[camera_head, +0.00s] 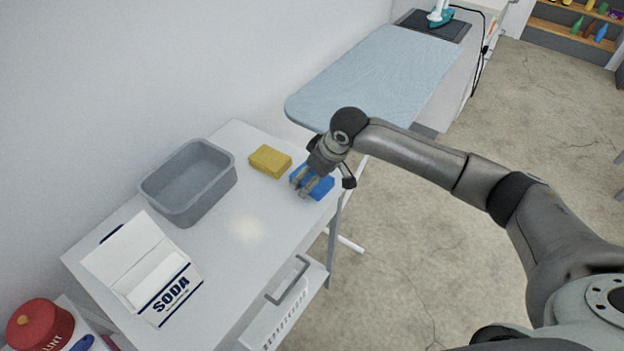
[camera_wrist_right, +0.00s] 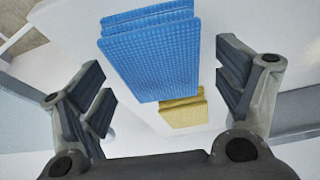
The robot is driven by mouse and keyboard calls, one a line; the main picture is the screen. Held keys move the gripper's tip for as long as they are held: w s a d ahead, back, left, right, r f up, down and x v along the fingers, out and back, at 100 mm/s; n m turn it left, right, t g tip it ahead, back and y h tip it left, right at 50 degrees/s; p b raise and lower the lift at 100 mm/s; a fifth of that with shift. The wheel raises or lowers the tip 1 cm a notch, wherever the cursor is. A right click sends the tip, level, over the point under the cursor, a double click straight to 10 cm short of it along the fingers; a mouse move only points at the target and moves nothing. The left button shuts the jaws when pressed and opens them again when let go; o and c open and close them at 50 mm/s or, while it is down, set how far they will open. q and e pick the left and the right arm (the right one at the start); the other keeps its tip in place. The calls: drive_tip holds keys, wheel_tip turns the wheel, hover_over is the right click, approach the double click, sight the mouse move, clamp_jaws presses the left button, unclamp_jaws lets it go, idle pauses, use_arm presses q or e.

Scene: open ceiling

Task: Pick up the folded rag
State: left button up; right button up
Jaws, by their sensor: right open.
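A blue folded rag (camera_head: 317,181) lies on the white tabletop near its right edge. In the right wrist view the blue rag (camera_wrist_right: 153,52) shows its layered folds and waffle-like texture, ahead of and between the fingers. A yellow folded rag (camera_head: 270,161) lies just left of the blue one; it also shows in the right wrist view (camera_wrist_right: 184,111), below the blue one. My right gripper (camera_head: 313,186) is over the blue rag, partly covering it in the head view. Its fingers (camera_wrist_right: 170,90) are spread wide, with no visible contact. My left gripper is in neither view.
A grey basin (camera_head: 190,211) and an open SODA box (camera_head: 142,268) stand on the white table (camera_head: 225,285). A red-lidded jar (camera_head: 40,325) is at lower left. A blue ironing board (camera_head: 375,75) stands close behind the table. A drawer (camera_head: 285,308) with a handle is in front.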

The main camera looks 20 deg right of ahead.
drive_tip(key=shift+f+p, duration=0.25)
drive_tip(key=shift+p, duration=0.15)
idle(0.5)
drive_tip(key=c, duration=1.1)
